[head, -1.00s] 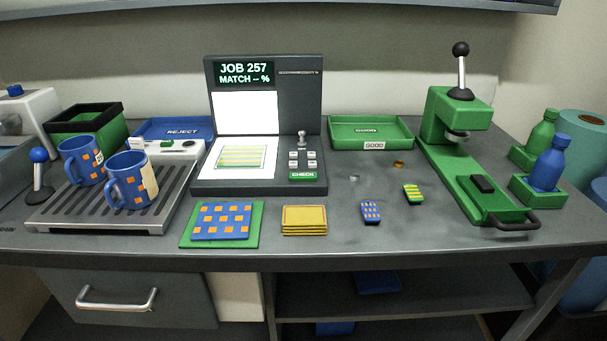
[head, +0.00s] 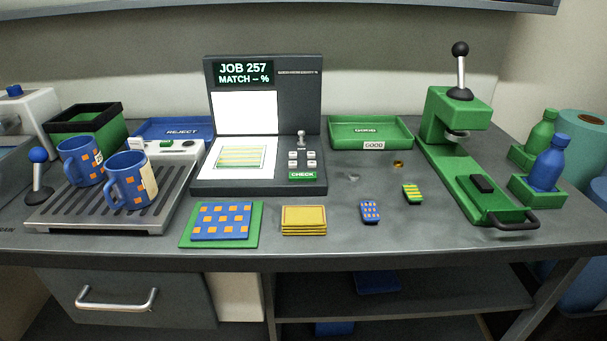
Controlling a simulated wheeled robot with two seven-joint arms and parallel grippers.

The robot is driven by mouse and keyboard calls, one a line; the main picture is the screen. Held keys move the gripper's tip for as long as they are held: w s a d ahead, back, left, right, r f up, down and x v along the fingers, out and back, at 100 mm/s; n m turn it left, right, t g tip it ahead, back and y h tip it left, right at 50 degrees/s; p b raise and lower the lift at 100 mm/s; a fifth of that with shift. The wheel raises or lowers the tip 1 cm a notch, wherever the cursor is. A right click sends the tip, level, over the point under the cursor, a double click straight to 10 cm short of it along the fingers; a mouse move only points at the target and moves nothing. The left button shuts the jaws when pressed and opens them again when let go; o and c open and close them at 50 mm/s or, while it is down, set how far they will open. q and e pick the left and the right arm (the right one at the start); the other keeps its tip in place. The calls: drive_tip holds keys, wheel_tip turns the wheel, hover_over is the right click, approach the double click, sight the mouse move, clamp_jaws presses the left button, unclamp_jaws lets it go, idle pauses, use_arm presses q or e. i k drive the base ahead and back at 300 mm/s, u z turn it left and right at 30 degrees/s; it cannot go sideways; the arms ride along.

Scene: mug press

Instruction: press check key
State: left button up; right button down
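The check key (head: 303,176) is a green key lettered CHECK at the lower right of the dark checking machine (head: 312,120). Small white keys (head: 302,159) and a grey knob (head: 301,138) sit just above it. The machine's screen (head: 243,72) reads JOB 257, MATCH -- %. A sheet with yellow and green stripes (head: 240,159) lies on its lit white bed. Neither of my grippers shows in the head view, and nothing covers the check key.
Two blue mugs (head: 127,181) stand on a slatted rack at left. Blue REJECT (head: 170,125) and green GOOD (head: 370,146) trays flank the machine. Patterned sheets (head: 221,220), a yellow stack (head: 304,221) and small patterned blocks (head: 369,211) lie in front. A green press (head: 450,145) stands right.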

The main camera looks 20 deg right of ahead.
sight(293, 176)
drive_tip(key=u, duration=1.75)
drive_tip(key=k, duration=0.55)
drive_tip(key=z, duration=1.25)
